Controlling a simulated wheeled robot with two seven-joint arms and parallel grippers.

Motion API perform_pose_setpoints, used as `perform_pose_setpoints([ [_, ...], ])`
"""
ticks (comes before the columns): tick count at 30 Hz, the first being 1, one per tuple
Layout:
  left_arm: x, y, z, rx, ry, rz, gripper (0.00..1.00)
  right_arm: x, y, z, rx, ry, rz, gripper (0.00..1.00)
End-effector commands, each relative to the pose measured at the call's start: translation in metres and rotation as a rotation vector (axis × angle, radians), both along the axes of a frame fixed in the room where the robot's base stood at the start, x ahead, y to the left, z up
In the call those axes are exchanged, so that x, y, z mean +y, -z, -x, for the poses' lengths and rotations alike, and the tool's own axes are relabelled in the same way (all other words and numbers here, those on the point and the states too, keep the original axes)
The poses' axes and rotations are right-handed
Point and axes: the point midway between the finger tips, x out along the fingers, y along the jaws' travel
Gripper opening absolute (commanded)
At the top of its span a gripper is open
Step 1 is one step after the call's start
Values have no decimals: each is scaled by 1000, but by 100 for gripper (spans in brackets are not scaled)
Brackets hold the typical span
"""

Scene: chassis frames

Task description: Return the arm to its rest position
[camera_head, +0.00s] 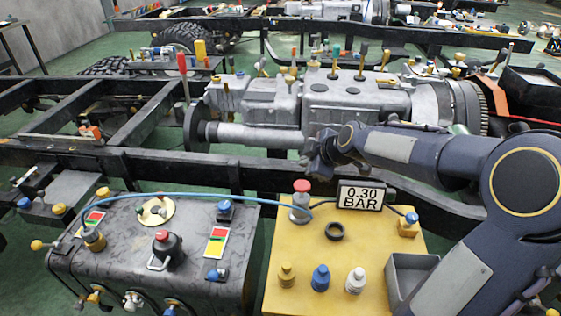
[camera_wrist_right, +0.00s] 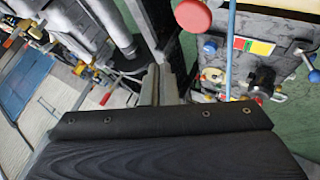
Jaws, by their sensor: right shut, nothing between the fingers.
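My right arm (camera_head: 410,150) comes in from the right and reaches leftward over the rear edge of the yellow panel. My right gripper (camera_head: 312,158) is at its end, in front of the grey gearbox and above the black chassis rail. In the right wrist view its fingers (camera_wrist_right: 160,85) are together with nothing between them. The gripper is apart from the red-topped valve (camera_head: 301,198) and the pressure display (camera_head: 360,196) reading 0.30 BAR. My left gripper is not in view.
The chassis rail (camera_head: 230,172) runs behind.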

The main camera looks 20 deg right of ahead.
Motion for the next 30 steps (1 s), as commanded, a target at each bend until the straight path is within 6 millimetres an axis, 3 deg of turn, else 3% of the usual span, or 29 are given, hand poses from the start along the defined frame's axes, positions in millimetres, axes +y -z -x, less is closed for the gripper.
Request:
perform_pose_setpoints([
  [5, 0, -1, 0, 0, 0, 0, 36, 1, -3, 2, 2, 3, -6, 0],
  [8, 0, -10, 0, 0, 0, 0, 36, 11, -19, 19, 20, 38, -61, 0],
  [11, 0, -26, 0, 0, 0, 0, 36, 33, -47, 59, 75, 126, -191, 0],
  [15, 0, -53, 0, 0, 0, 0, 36, 69, -74, 140, 210, 323, -433, 0],
  [21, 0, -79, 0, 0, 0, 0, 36, 105, -77, 237, 399, 614, -701, 0],
  [25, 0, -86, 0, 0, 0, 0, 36, 116, -70, 269, 470, 735, -788, 0],
  [30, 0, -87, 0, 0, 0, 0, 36, 119, -64, 280, 500, 789, -821, 0],
])
